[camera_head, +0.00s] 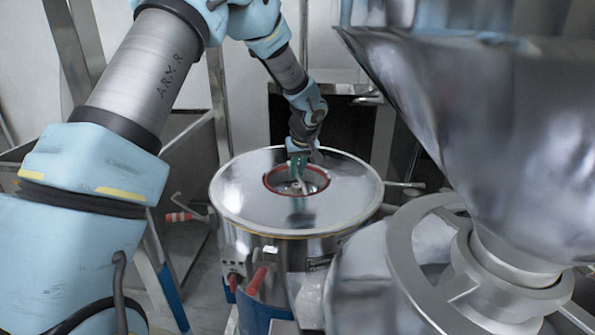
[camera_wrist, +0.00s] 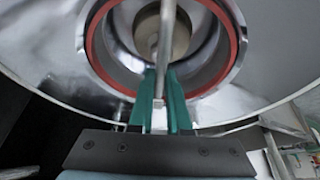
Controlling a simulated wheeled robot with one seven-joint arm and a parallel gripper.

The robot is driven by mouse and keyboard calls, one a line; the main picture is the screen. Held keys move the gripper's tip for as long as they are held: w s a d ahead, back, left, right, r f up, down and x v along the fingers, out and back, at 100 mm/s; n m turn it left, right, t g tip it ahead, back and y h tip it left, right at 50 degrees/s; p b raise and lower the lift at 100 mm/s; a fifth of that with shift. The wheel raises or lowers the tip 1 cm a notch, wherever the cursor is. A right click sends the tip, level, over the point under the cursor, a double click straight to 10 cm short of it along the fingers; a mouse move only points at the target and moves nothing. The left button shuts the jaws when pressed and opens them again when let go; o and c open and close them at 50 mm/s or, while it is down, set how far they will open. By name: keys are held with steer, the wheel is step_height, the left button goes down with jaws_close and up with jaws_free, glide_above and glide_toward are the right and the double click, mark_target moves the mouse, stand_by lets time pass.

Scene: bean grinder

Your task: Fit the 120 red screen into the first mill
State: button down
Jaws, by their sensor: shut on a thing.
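The red screen (camera_head: 267,183) shows as a red ring in the round opening in the top of the steel mill (camera_head: 240,195). In the wrist view, the red ring (camera_wrist: 237,45) surrounds a deep, shiny bore, and a thin metal bar (camera_wrist: 166,30) crosses it. My gripper (camera_head: 297,173) reaches down into the opening from above. Its green fingers (camera_wrist: 161,75) are close together on the near end of the bar, which appears to belong to the screen. The ring looks level with the opening; whether it is fully seated I cannot tell. No 120 marking is readable.
A large steel hopper (camera_head: 490,120) and a grey round machine part (camera_head: 425,260) stand close on the right. Red-handled fittings (camera_head: 257,280) are on the mill's front. A metal frame (camera_head: 220,90) stands behind on the left. The mill's lid around the opening is clear.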

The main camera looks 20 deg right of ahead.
steer(key=shift+f+b, duration=0.3)
steer(key=shift+b, duration=0.1)
steer(key=c, duration=0.9)
jaws_free()
